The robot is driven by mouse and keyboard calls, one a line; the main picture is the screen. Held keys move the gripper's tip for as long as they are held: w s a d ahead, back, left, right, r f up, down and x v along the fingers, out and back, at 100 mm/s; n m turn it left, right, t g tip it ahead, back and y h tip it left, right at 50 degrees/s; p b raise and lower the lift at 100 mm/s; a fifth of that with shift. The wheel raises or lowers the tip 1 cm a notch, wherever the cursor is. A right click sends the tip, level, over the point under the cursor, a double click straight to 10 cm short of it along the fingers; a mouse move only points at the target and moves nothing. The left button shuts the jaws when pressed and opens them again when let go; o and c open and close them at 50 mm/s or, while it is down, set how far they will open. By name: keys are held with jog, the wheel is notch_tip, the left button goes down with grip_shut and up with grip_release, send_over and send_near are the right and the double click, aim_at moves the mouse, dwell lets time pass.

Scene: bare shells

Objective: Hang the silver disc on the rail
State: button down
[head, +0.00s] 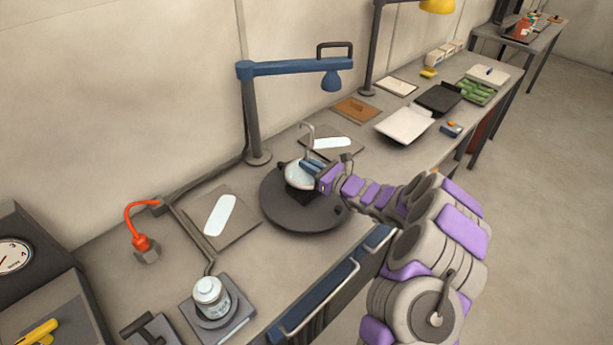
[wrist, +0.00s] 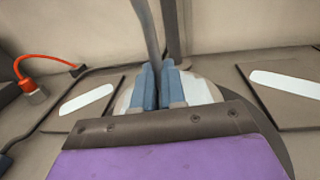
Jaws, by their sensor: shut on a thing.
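The silver disc (head: 294,180) is at the dark round turntable (head: 275,212) on the bench. A thin grey hooked stem (head: 308,140) rises at it. My gripper (head: 309,168) is shut on the disc, with blue fingers at its upper side. In the wrist view, the fingers (wrist: 160,85) are close together in front of the pale disc (wrist: 201,90), which shows on both sides of them. I cannot tell if the disc touches the turntable.
A blue lamp (head: 290,69) stands behind the turntable, its arm reaching above. Trays (head: 404,124) lie further right. Flat boards with pale strips flank the turntable.

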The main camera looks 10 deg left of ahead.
aim_at(307, 150)
notch_tip(307, 150, up, 9)
jog(key=p, duration=0.3)
jog(key=shift+f, duration=0.1)
